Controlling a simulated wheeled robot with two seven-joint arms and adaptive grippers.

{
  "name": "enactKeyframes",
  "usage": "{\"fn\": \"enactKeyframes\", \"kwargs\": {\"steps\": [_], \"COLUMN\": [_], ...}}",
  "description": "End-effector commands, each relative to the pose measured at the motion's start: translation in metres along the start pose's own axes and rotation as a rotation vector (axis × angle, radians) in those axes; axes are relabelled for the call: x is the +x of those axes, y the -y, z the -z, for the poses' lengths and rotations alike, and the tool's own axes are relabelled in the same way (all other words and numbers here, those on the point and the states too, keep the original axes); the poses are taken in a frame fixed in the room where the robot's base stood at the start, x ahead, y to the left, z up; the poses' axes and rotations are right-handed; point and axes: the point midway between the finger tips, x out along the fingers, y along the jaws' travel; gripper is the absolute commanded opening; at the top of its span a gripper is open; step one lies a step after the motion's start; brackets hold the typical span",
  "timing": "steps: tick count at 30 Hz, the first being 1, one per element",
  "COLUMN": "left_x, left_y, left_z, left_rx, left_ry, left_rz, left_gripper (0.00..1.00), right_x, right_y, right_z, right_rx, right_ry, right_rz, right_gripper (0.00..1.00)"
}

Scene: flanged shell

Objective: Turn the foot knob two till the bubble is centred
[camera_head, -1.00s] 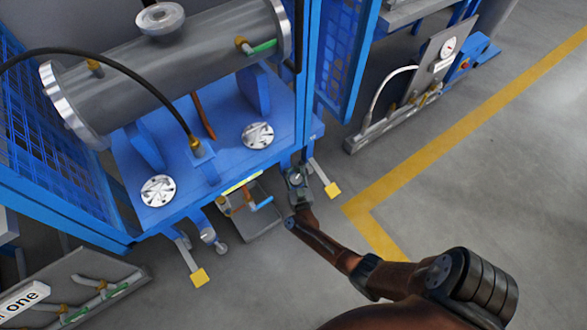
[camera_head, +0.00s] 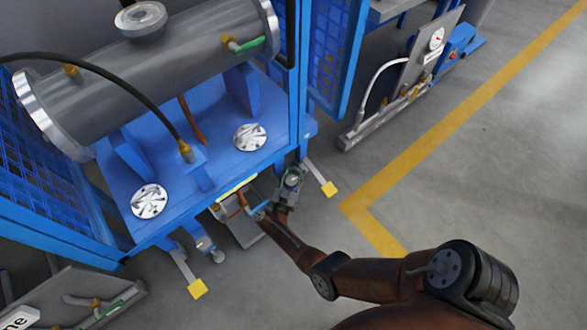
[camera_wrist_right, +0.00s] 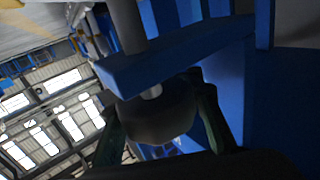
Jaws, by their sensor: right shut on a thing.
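The blue skid frame (camera_head: 240,170) stands at the left in the head view, with the grey flanged shell (camera_head: 165,75) on top. My right gripper (camera_head: 291,180) is low at the frame's front right corner. In the wrist view my right gripper (camera_wrist_right: 160,130) has its two fingers on either side of a dark round knob (camera_wrist_right: 158,115), shut on it. The knob hangs on a short metal stem below a blue plate (camera_wrist_right: 180,60). A yellow-green strip, perhaps the level (camera_head: 237,186), shows on the frame's front edge; its bubble is too small to tell. My left gripper is not in view.
Two outrigger legs with yellow ends (camera_head: 329,189) (camera_head: 198,289) stick out at the front. A grey tray with pipes (camera_head: 242,230) sits beneath the front edge. A panel with a gauge (camera_head: 436,40) stands behind. Grey floor right of the yellow line is clear.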

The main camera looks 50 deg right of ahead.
Motion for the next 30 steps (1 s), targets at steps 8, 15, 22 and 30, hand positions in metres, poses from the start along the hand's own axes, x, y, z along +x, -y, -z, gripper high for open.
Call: {"fn": "enactKeyframes", "kwargs": {"steps": [8,15,22,30], "left_x": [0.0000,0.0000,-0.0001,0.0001], "left_y": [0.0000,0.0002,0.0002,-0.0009], "left_z": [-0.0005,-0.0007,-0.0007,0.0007], "left_rx": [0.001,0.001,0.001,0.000], "left_ry": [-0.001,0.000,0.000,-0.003], "left_rz": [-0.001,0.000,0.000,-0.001], "left_gripper": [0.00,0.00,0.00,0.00], "right_x": [-0.0038,-0.0029,-0.0007,-0.0025], "right_y": [-0.0019,-0.0018,-0.0015,-0.0007], "right_z": [-0.0047,-0.0039,-0.0016,-0.0008], "right_rx": [-0.002,-0.001,0.001,0.002], "right_ry": [0.009,0.008,0.004,0.002], "right_rz": [-0.005,-0.005,-0.005,-0.004], "right_gripper": [0.00,0.30,0.43,0.43]}}
